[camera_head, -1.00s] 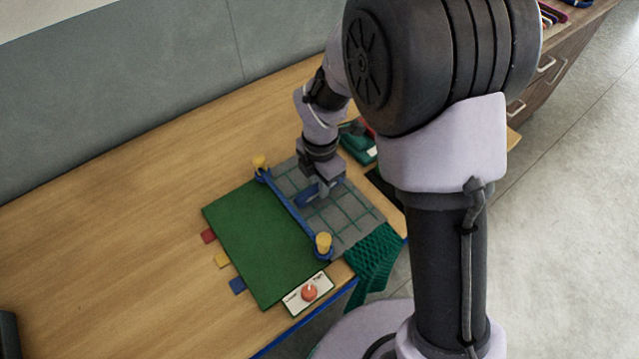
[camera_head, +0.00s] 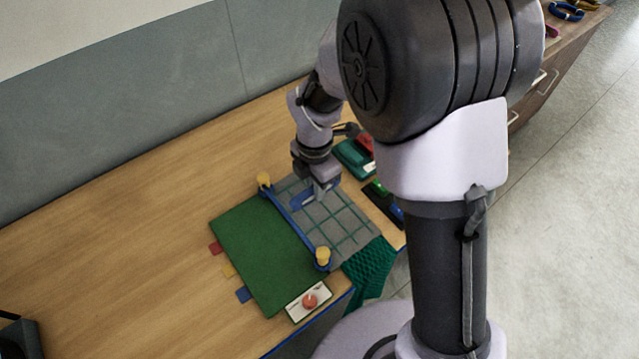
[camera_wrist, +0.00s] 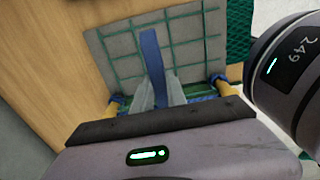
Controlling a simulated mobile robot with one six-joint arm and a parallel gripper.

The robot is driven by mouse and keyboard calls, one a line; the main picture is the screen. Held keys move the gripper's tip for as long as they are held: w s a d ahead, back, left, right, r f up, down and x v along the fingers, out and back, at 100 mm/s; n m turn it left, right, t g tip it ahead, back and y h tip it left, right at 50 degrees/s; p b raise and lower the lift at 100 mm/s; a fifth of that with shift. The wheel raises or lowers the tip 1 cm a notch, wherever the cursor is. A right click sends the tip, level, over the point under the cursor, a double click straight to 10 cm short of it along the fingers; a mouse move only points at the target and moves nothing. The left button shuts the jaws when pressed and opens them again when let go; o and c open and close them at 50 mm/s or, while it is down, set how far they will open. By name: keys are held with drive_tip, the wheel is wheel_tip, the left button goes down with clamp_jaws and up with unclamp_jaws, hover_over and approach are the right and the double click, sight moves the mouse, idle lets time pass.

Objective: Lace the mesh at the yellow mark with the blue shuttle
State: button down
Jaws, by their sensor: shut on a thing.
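My gripper (camera_head: 318,194) is shut on the blue shuttle (camera_wrist: 152,62), over the mesh. In the wrist view the shuttle sticks out from between the two fingers, lengthwise to the mesh. In the head view the shuttle (camera_head: 301,201) is partly hidden by my gripper. The mesh (camera_head: 343,225) is green twine over a grey board, beside a blue bar (camera_head: 297,219). A yellow tab (camera_head: 229,271) lies at the mat's left edge, between a red tab (camera_head: 215,248) and a blue tab (camera_head: 243,295). I cannot tell whether the shuttle touches the mesh.
A green mat (camera_head: 262,245) lies left of the bar. Yellow posts (camera_head: 264,180) stand at the bar's ends. A panel with an orange knob (camera_head: 310,300) lies at the front. Dark green netting (camera_head: 369,267) hangs over the edge. Green and red items (camera_head: 354,155) lie behind.

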drive_tip(key=s+a, duration=0.9)
drive_tip(key=a, duration=0.4)
drive_tip(key=shift+a, duration=0.25)
